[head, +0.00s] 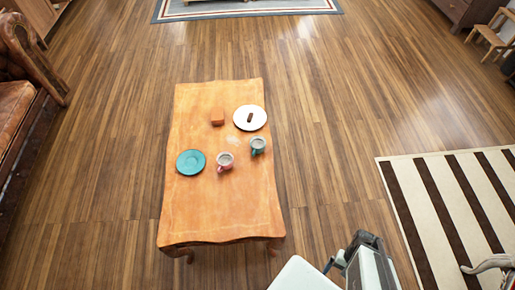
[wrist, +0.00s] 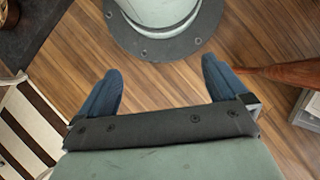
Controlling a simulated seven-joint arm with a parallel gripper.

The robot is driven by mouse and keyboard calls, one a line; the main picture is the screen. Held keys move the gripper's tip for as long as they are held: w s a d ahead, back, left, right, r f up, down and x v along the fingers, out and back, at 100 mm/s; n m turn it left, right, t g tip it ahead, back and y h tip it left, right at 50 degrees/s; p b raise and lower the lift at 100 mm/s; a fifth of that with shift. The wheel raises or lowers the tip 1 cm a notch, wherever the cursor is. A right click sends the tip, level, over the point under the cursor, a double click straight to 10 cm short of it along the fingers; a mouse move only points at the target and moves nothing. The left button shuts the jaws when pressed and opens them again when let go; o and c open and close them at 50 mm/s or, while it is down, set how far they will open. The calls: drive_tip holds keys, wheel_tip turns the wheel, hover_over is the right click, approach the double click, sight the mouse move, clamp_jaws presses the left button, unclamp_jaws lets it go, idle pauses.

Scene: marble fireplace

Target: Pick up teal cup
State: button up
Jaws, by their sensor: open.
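The teal cup (head: 258,145) stands on the wooden table (head: 215,215), near its right edge. A pink cup (head: 225,161) stands just to its left and nearer the front. My gripper shows in the wrist view (wrist: 163,82), with its two blue fingers wide apart and nothing between them but wood floor. In the head view, part of my arm is at the bottom right, off the table and well apart from the cups. The teal cup does not show in the wrist view.
On the table are a teal plate (head: 190,162), a white plate (head: 250,118) with a small dark item on it, and an orange-brown block (head: 217,117). The table's front part is clear. A striped rug (head: 455,205) lies at right; a leather sofa (head: 20,95) stands at left.

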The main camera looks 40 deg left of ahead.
drive_tip(key=w+a+r+n+t, duration=0.2)
drive_tip(key=w+a+r+n, duration=0.1)
drive_tip(key=w+a, duration=0.6)
wheel_tip(320, 180, up, 18)
drive_tip(key=m+t+y, duration=0.1)
drive_tip(key=t, duration=0.3)
hover_over(257, 146)
drive_tip(key=d, duration=0.1)
drive_tip(key=f, duration=0.8)
drive_tip(key=shift+s+d, duration=0.15)
drive_tip(key=shift+d, duration=0.05)
drive_tip(key=shift+s+a+f, duration=0.1)
drive_tip(key=shift+s+f, duration=0.05)
drive_tip(key=shift+f, duration=1.25)
drive_tip(key=shift+s+a+f, duration=0.1)
drive_tip(key=shift+s+f, duration=0.05)
drive_tip(key=shift+f, duration=1.2)
